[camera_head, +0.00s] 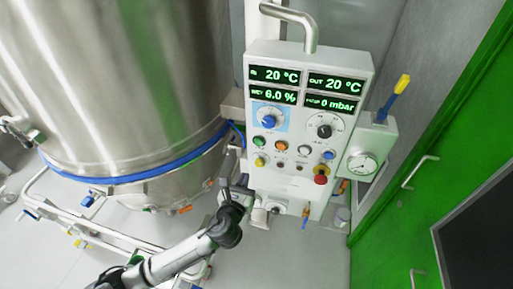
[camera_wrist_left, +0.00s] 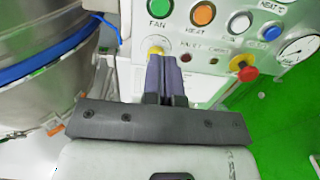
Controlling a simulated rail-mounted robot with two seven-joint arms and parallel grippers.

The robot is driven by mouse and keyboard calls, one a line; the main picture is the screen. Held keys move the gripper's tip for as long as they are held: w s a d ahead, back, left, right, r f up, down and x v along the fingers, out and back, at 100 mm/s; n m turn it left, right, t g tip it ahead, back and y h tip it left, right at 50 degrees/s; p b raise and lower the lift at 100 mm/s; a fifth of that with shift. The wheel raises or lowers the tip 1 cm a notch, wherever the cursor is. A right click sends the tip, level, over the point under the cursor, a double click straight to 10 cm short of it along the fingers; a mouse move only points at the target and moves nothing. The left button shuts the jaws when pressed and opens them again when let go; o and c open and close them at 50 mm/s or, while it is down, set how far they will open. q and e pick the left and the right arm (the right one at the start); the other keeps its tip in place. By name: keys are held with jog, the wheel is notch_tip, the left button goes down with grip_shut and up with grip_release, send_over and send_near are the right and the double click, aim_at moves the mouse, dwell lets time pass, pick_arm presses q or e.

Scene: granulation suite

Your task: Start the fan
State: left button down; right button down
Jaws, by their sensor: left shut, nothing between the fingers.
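The control panel (camera_head: 262,205) is a white box right of the steel vessel. Its green button (camera_head: 258,141) sits at the left end of a row of buttons. In the left wrist view the green button (camera_wrist_left: 159,8) has the label FAN under it, at the top edge. My left gripper (camera_head: 243,182) is shut and empty, near the panel's lower left. In the wrist view its fingertips (camera_wrist_left: 163,60) are together, below the green button and overlapping the area of a yellow button (camera_wrist_left: 156,50). Whether they touch the panel cannot be told. My right gripper is not in view.
Orange (camera_head: 281,146), white (camera_head: 304,150) and blue (camera_head: 328,155) buttons sit right of the green one. A red mushroom button (camera_head: 321,175) is at lower right. The steel vessel (camera_head: 120,80) fills the left. A green door (camera_head: 440,170) is at right.

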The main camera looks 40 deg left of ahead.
aim_at(258, 143)
pick_arm(q)
jog(key=p+x, duration=0.1)
jog(key=x, duration=1.2)
jog(key=shift+w+a, duration=0.1)
jog(key=shift+w, duration=0.25)
jog(key=shift+w+a, duration=0.1)
jog(key=shift+w, duration=0.05)
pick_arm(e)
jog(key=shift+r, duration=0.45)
